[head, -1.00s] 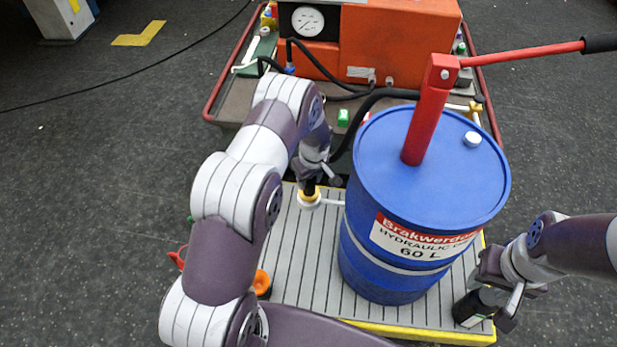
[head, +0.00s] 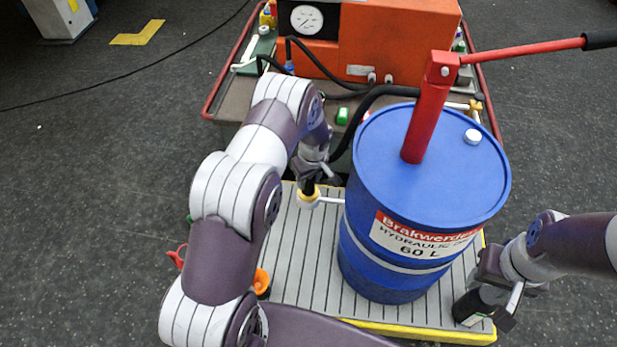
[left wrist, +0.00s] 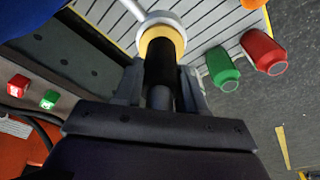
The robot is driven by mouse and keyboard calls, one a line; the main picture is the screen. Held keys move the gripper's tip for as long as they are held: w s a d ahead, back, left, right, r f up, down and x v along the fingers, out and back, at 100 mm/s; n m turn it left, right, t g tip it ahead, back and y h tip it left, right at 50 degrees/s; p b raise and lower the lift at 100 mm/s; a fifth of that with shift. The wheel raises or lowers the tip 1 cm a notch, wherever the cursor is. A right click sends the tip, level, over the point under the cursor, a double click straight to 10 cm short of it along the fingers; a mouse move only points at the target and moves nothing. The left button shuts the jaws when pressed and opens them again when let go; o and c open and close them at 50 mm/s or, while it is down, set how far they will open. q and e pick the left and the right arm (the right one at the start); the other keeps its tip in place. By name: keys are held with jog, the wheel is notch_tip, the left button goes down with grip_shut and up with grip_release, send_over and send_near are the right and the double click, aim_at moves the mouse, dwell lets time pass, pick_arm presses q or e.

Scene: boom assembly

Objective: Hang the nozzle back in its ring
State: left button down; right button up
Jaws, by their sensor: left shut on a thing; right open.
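The nozzle is a black cylinder (left wrist: 160,66) in the left wrist view, between the two fingers of my left gripper (left wrist: 160,92), which is shut on it. The ring (head: 308,196), white and yellow, sits on a white rod from the blue drum's side. It also shows in the left wrist view (left wrist: 163,27), at the nozzle's far end. In the head view the nozzle (head: 308,187) stands over the ring, its lower end meeting it. I cannot tell how deep it sits. My right gripper (head: 496,300) is open at the lower right, by a dark object.
The blue drum (head: 385,262) with its red pump handle (head: 525,50) stands right of the ring on a slatted deck (head: 305,270). A black hose (head: 362,112) runs behind it. Green (left wrist: 222,68) and red (left wrist: 263,52) cups are near the deck's edge.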

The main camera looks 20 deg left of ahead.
pick_arm(q)
jog(key=shift+f, duration=0.3)
jog(key=c, duration=0.9)
grip_release()
jog(key=shift+c, duration=0.2)
jog(key=r+p, duration=0.2)
jog(key=r, duration=0.1)
jog(key=d+r+p, duration=0.1)
jog(key=r+p, duration=0.2)
jog(key=r, duration=0.1)
jog(key=s+r+p, duration=0.1)
jog(key=r+p, duration=0.1)
jog(key=r, duration=0.2)
jog(key=shift+d+p, duration=0.15)
jog(key=shift+p, duration=0.2)
